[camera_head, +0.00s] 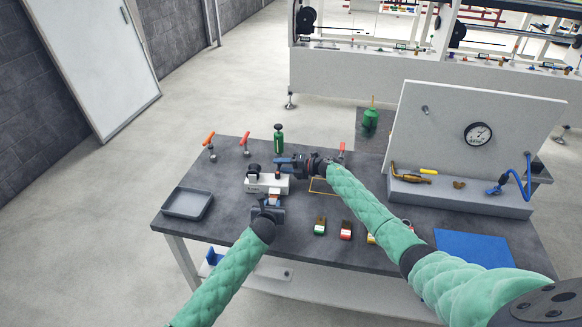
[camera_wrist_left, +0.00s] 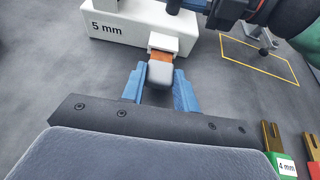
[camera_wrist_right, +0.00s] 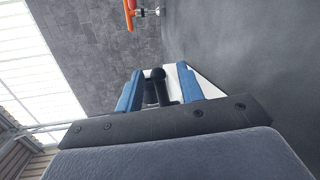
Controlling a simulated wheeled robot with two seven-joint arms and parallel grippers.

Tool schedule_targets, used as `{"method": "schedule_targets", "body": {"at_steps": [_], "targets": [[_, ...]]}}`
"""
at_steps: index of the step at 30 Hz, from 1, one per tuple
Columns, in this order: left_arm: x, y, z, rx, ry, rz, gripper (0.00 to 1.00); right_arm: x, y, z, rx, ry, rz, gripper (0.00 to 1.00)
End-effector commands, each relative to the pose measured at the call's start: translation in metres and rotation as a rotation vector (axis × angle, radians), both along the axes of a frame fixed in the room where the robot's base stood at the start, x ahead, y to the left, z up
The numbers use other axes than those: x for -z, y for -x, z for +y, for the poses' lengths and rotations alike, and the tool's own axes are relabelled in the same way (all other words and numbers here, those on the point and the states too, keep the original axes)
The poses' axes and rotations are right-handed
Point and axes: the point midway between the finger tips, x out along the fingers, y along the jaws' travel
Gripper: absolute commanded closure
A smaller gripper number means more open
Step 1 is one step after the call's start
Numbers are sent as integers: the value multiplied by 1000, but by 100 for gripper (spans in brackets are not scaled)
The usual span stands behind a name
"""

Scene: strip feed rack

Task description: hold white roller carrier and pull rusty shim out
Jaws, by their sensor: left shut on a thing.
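The white roller carrier (camera_head: 262,183), marked "5 mm", stands on the dark bench; it also shows in the left wrist view (camera_wrist_left: 130,32). The rusty shim (camera_wrist_left: 160,55) sticks out of the carrier's white slot and ends in a grey tab. My left gripper (camera_head: 271,199) is shut on that tab, in front of the carrier; its blue fingers show in the left wrist view (camera_wrist_left: 160,85).
A grey tray (camera_head: 187,203) is at the left. Orange-handled clamps (camera_head: 210,140) and a green bottle (camera_head: 279,140) stand behind. A yellow outline (camera_head: 322,191) lies right of the carrier. Coloured shim blocks (camera_head: 320,226) are in front. A gauge panel (camera_head: 450,130) and blue mat (camera_head: 472,248) are right.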

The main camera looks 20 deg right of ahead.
Motion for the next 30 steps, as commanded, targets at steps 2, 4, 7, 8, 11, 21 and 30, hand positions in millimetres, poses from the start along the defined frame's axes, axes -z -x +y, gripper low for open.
{"method": "schedule_targets", "body": {"at_steps": [2,4,7,8,11,21,30], "targets": [[0,0,0,0,0,0,92,1,-4,4,0,-1,0,62],[0,0,0,0,0,0,92,1,-5,7,0,-1,1,62],[0,0,0,0,0,0,92,2,-6,8,0,0,0,62],[0,0,0,0,0,0,92,2,-6,8,0,0,0,62],[0,0,0,0,0,0,92,2,-7,8,0,0,0,62],[0,0,0,0,0,0,92,2,-6,8,0,-1,1,100],[0,0,0,0,0,0,92,3,-6,8,0,0,1,100]]}}
